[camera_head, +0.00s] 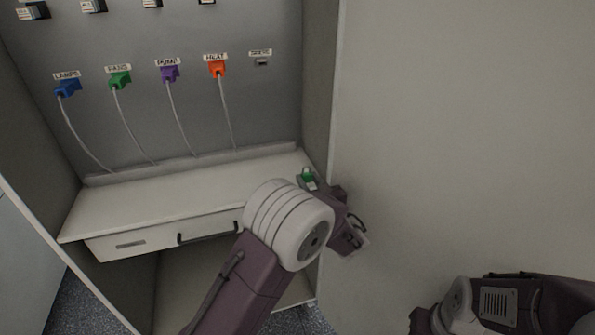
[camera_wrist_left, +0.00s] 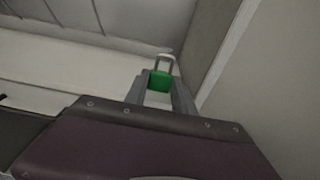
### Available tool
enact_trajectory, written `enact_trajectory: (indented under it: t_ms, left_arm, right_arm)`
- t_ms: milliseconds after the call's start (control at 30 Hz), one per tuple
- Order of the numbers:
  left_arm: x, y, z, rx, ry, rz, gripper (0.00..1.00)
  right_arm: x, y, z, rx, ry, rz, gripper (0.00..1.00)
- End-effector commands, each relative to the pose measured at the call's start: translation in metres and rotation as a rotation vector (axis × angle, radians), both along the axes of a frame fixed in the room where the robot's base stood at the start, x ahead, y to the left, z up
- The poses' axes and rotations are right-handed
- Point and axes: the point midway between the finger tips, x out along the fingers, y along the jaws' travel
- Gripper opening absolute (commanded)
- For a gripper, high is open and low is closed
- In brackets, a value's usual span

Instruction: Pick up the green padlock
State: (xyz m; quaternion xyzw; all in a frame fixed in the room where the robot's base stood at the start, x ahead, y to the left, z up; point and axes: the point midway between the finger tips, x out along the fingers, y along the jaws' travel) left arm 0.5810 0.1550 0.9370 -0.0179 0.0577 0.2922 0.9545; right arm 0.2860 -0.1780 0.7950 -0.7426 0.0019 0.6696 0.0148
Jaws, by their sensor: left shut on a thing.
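The green padlock (camera_head: 307,175) is at the right end of the white shelf, close to the cabinet's right side wall. In the left wrist view the padlock (camera_wrist_left: 160,81) shows its green body and its grey shackle pointing away from me. My left gripper (camera_head: 309,180) is shut on the padlock's body, with a finger on each side of it (camera_wrist_left: 159,88). I cannot tell whether the padlock touches the shelf. My right arm shows at the lower right of the head view, but its gripper is not visible.
The white shelf (camera_head: 185,190) is otherwise clear, with a drawer (camera_head: 165,240) and dark handle below. Blue (camera_head: 68,88), green (camera_head: 119,80), purple (camera_head: 169,74) and orange (camera_head: 217,68) plugs with hanging cables are on the back panel. A broad pale panel (camera_head: 460,120) stands at right.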

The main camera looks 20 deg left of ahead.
Motion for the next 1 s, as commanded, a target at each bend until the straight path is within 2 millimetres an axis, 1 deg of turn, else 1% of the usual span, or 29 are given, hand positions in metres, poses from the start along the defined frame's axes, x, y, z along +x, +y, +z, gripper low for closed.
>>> enact_trajectory:
  t_ms: [500, 867, 933, 967, 1000]
  left_arm:
    - [-0.03, -0.021, 0.0, 0.0, -0.001, -0.001, 0.01]
    - [-0.033, -0.023, 0.001, 0.001, -0.002, -0.002, 0.01]
    - [-0.034, -0.03, -0.004, 0.003, 0.001, -0.017, 0.01]
    - [-0.034, -0.035, -0.009, 0.004, 0.003, -0.028, 0.01]
    - [-0.036, -0.042, -0.017, 0.005, 0.005, -0.044, 0.01]
  right_arm:
    - [0.0, 0.0, -0.001, 0.0, 0.0, 0.0, 0.36]
    - [0.0, 0.0, -0.001, 0.0, 0.0, 0.0, 0.36]
    - [0.0, 0.0, -0.001, 0.0, 0.0, 0.0, 0.36]
    - [0.0, 0.0, -0.001, 0.0, 0.0, 0.0, 0.36]
    - [0.0, 0.0, -0.001, 0.0, 0.0, 0.0, 0.36]
